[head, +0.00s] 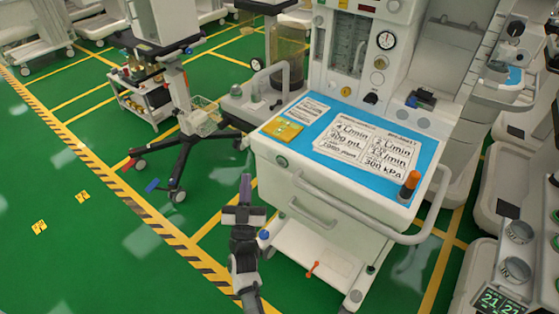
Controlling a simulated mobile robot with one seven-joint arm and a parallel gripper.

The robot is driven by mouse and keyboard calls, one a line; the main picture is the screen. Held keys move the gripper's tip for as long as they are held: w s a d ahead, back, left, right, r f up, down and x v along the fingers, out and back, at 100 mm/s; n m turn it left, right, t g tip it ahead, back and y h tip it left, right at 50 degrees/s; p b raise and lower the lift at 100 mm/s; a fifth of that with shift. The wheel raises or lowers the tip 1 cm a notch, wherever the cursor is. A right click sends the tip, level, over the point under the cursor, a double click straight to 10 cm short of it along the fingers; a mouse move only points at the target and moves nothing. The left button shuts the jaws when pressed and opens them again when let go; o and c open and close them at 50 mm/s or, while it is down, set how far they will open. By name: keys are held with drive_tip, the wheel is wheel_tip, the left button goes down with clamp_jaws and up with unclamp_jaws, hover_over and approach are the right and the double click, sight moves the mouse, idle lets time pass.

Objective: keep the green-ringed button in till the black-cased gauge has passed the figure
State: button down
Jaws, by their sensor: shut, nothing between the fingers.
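A round button with a green ring (282,162) sits on the front left of the white cart (335,205). A round gauge with a black rim and white face (386,40) is on the upright panel above the cart; its needle is too small to read. Printed cards (362,148) on the blue top show figures, among them 400 mL, L/min values and 300 kPa. My gripper (245,188) is shut and empty, pointing up the picture. It appears left of and below the button, with a visible gap between them.
A curved handle rail (385,232) runs along the cart's front and right side. An orange-topped cylinder (409,186) stands at the top's right corner. A wheeled stand (176,172) is at left. Green floor is open at lower left. Other machines crowd the right.

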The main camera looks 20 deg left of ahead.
sight(281, 163)
drive_tip(key=d+f, duration=0.1)
drive_tip(key=d+f+h, duration=0.1)
drive_tip(key=f, duration=0.1)
drive_tip(key=shift+s+f, duration=0.1)
drive_tip(key=shift+f, duration=0.1)
drive_tip(key=w+d+b, duration=0.3)
drive_tip(key=w, duration=0.5)
drive_tip(key=shift+w, duration=0.15)
drive_tip(key=shift+w, duration=0.1)
idle(2.0)
drive_tip(key=shift+w+d+b, duration=0.1)
drive_tip(key=shift+w+b, duration=0.2)
drive_tip(key=shift+b, duration=0.15)
